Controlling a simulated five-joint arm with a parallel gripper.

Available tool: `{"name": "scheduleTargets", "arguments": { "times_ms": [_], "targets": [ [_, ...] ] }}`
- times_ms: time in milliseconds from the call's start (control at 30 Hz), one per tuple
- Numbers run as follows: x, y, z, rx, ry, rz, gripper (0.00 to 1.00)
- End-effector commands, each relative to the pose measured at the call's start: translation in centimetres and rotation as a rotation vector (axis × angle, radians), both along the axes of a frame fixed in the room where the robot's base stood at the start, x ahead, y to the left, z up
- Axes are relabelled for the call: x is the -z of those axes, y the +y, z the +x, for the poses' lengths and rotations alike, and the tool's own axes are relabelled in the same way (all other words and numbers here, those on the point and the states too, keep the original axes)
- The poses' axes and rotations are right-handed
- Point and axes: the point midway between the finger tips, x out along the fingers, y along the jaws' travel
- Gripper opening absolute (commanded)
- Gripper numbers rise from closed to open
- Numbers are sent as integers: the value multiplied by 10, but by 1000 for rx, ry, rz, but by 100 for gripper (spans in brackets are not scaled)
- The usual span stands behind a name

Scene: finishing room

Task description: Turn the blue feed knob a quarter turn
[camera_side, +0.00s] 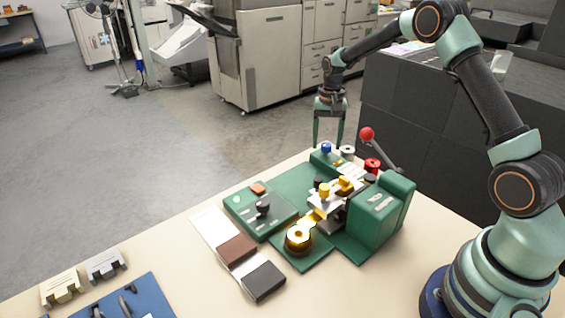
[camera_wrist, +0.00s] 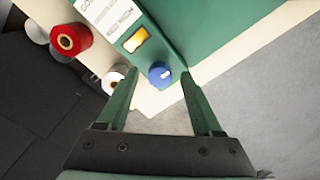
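The blue feed knob (camera_side: 326,148) stands on the green base of a small bench machine near the table's far edge. In the wrist view the blue knob (camera_wrist: 159,74) has a pale pointer mark on its right side. My gripper (camera_side: 329,143) is at the knob, pointing down. In the wrist view my gripper (camera_wrist: 160,75) is open, with one finger on each side of the knob. Gaps show between the fingers and the knob there, and nothing is held. The side view does not show clearly how far the fingertips are above the base.
A yellow rocker switch (camera_wrist: 136,39) sits beside the knob. A white spool (camera_wrist: 113,79) is close to the left finger, and a red spool (camera_wrist: 70,39) lies beyond it. A red-balled lever (camera_side: 367,134) rises right of the knob. The table's left front holds a blue tray (camera_side: 150,300).

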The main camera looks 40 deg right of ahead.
Motion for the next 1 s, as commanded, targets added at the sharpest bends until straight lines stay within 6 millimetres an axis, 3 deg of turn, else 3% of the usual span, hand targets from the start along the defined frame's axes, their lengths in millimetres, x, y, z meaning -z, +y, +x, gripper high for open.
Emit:
{"name": "scheduleTargets", "arguments": {
  "times_ms": [333, 800, 1000],
  "targets": [
    [-9, 0, 0, 0, -2, -1, 67],
    [-98, 0, 0, 0, -4, -1, 67],
    [-117, 0, 0, 0, -1, 0, 67]
  ]
}}
